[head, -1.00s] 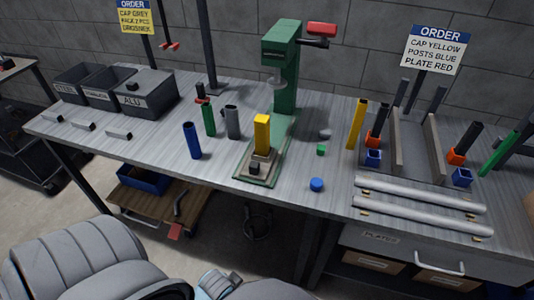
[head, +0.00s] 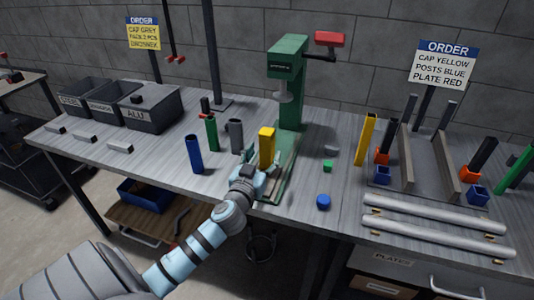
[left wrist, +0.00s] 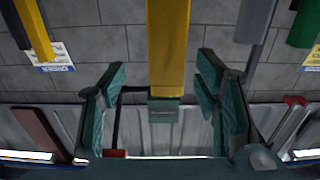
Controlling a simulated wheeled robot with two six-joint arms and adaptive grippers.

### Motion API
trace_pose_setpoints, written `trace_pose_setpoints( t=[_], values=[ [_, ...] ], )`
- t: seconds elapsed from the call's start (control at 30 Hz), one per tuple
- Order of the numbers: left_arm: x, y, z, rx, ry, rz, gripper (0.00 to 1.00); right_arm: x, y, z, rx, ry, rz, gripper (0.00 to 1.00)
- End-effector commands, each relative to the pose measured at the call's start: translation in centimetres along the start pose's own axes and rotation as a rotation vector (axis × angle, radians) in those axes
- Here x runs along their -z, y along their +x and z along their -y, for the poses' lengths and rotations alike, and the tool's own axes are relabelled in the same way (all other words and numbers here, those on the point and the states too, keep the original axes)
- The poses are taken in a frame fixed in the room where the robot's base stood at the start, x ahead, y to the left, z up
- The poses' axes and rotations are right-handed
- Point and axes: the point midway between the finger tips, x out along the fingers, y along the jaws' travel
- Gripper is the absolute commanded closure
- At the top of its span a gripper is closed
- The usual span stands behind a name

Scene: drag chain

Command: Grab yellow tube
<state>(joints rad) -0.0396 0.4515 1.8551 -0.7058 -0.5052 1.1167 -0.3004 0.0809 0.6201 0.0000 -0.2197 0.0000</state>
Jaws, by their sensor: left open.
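A yellow tube (head: 267,147) stands upright on the base of the green press. It also shows in the left wrist view (left wrist: 168,45), in the gap between the two fingers. My left gripper (head: 262,178) is open at the lower part of this tube, with a finger to each side. I cannot tell whether the fingers touch it. The tube's foot is hidden behind the gripper. A second yellow tube (head: 365,139) stands farther right on the bench. My right gripper is not in view.
The green press (head: 290,85) rises behind the tube. A blue tube (head: 194,154), a green tube (head: 211,133) and a grey tube (head: 236,136) stand to the left. A blue cap (head: 323,202) lies to the right. Silver rails (head: 435,223) lie at the front right.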

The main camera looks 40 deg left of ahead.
Motion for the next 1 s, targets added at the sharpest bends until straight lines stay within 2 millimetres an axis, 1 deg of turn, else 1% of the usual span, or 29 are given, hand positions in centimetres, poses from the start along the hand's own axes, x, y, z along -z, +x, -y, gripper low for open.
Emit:
trace_pose_setpoints(
  t=[0.17,0.27,0.33,0.43,0.57,0.6,0.93,0.97,1.0],
  values=[
    [0.0,2.1,0.3,0.002,0.000,0.001,0.43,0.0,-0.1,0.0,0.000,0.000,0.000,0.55],
    [-0.1,4.2,0.8,0.002,0.000,0.001,0.43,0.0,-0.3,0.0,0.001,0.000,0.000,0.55],
    [-0.1,5.3,0.7,0.001,-0.001,0.000,0.43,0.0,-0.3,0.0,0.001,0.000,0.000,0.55],
    [-0.2,6.0,0.8,0.001,0.000,0.002,0.43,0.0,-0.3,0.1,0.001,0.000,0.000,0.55],
    [-0.2,6.0,0.7,0.000,0.000,0.002,0.43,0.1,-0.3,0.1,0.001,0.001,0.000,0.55],
    [-0.2,6.0,0.7,0.000,0.000,0.002,0.45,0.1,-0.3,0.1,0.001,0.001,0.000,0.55],
    [-0.2,5.9,0.7,0.000,0.000,0.003,0.98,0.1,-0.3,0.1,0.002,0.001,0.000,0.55],
    [-0.2,5.9,0.7,0.000,0.000,0.002,1.00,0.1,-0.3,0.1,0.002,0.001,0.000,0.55],
    [-0.2,5.9,0.7,0.000,0.000,0.002,1.00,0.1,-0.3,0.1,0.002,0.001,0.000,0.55]
  ],
)
